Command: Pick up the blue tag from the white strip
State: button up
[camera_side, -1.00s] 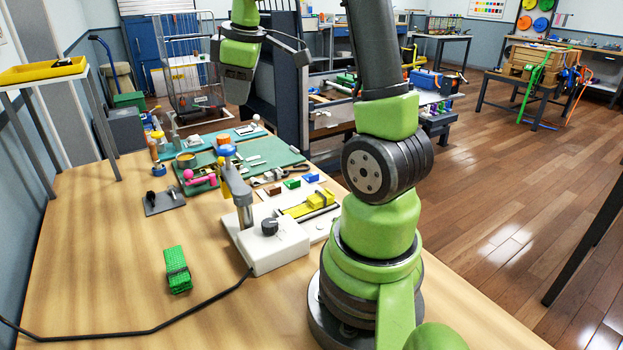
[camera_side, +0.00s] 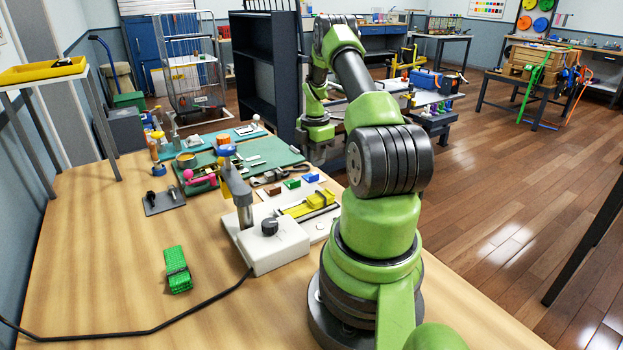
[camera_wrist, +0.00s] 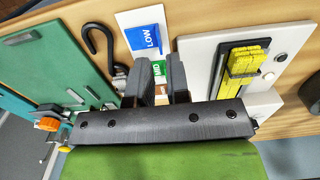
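The blue tag (camera_side: 311,178) stands at the right end of a row of tags on the white strip. In the wrist view, the blue tag (camera_wrist: 146,39) reads "LOW" and lies beyond my fingertips on the white strip (camera_wrist: 127,19). The green tag (camera_side: 292,184) is beside it and shows between my fingers in the wrist view, marked "MID" (camera_wrist: 158,69). The brown tag (camera_side: 273,191) is at the left end of the row. My gripper (camera_wrist: 161,62) is open, with a clear gap between its fingers. In the side view it hangs behind and right of the strip, above the table.
A white board with a yellow strap in a buckle (camera_wrist: 247,62) lies right of the strip in the wrist view. A black hook (camera_wrist: 103,45) and a green mat (camera_wrist: 55,60) are on the left. A white box with a dark knob (camera_side: 271,240) stands nearby.

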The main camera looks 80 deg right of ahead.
aim_at(310, 175)
notch_tip(310, 175, down, 5)
jog(key=shift+w, duration=0.15)
grip_shut()
